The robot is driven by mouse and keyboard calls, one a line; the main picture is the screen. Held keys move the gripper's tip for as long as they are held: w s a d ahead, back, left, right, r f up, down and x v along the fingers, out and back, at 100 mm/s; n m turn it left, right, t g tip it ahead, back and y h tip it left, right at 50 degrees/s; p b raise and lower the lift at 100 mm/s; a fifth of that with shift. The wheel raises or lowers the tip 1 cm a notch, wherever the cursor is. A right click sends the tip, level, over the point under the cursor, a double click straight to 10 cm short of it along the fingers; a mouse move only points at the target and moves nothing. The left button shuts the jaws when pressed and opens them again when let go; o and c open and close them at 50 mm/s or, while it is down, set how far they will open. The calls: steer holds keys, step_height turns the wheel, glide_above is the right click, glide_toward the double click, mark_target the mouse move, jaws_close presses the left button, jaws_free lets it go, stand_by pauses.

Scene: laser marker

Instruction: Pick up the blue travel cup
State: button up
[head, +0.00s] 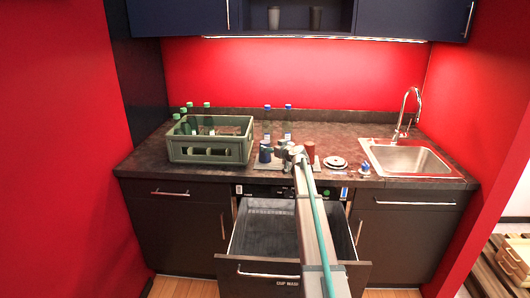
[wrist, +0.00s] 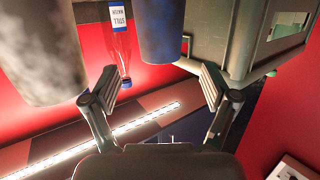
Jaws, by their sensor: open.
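The blue travel cup (head: 265,153) stands on the counter, in the group of cups right of the crate. In the wrist view a blue cup (wrist: 160,30) shows its side at the top, in line with the gap between the fingers and beyond their tips; part of it is cut off by the frame. My gripper (wrist: 159,77) is open, with nothing between its fingers. In the head view my gripper (head: 291,155) is beside the cups, partly hidden by my arm.
A green crate (head: 208,152) with bottles stands left of the cups. Water bottles (head: 288,125) stand behind, a red cup (head: 309,151) and white saucer (head: 335,162) at right. An open drawer (head: 262,268) is below.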

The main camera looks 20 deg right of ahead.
mark_target(268, 144)
steer(key=p+x, duration=0.3)
steer(key=x, duration=0.3)
steer(key=shift+w, duration=0.1)
steer(key=shift+w+a+f, duration=0.1)
steer(key=shift+w+f, duration=0.1)
steer(key=shift+w, duration=0.05)
steer(key=c, duration=1.4)
steer(key=shift+r, duration=0.15)
